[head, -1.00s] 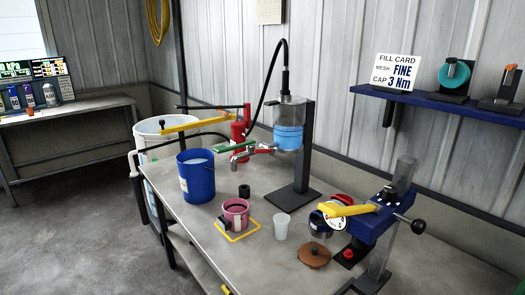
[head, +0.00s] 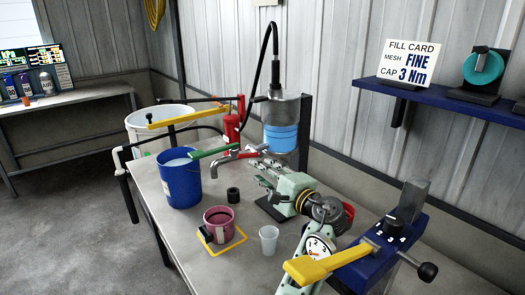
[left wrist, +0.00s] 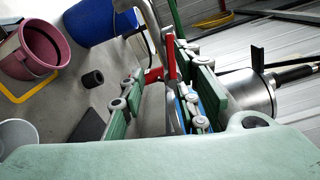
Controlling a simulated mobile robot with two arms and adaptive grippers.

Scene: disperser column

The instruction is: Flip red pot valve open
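A red valve handle (head: 252,148) sits on the metal outlet under the clear pot (head: 281,118) with blue contents. A green lever (head: 215,150) points left beside it. In the left wrist view the red handle (left wrist: 169,62) and the metal spout (left wrist: 155,30) show beyond and between my finger lines. My left gripper (head: 264,170) reaches toward the valve from the front right. Its fingers (left wrist: 165,100) are apart with nothing held. Whether a finger touches the handle I cannot tell. My right gripper is not in view.
A blue bucket (head: 181,185) stands left of the outlet. A pink mug-like pot (head: 218,226) stands inside a yellow square (head: 240,237). A clear cup (head: 268,241) and a small black cylinder (head: 233,196) are nearby. A blue device with a yellow lever (head: 310,268) stands front right.

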